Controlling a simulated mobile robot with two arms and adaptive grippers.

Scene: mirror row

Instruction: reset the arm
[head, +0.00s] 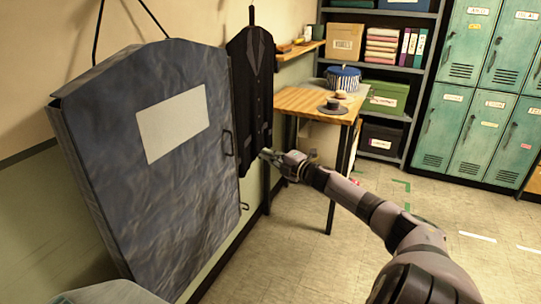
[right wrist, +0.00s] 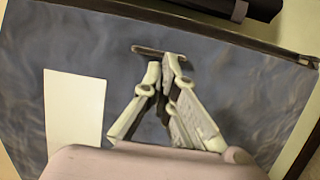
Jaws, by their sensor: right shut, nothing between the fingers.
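My right gripper (head: 265,154) is shut and empty. Its arm reaches in from the lower right of the head view. The gripper is beside the right edge of a dark blue-grey wall cabinet (head: 185,185) with a blank pale label (head: 172,123). A small dark handle (head: 228,142) is on the cabinet's right side, just left of my fingertips. In the right wrist view the closed fingertips (right wrist: 165,65) overlap the handle (right wrist: 145,50) in the picture; I cannot tell whether they touch it. The cabinet front appears closed. My left gripper is not in view.
A wooden table (head: 297,101) bears a hat (head: 332,107) and a blue striped container (head: 343,78). Shelves (head: 408,60) and green lockers (head: 485,80) stand behind. The floor (head: 300,262) left of my arm is clear.

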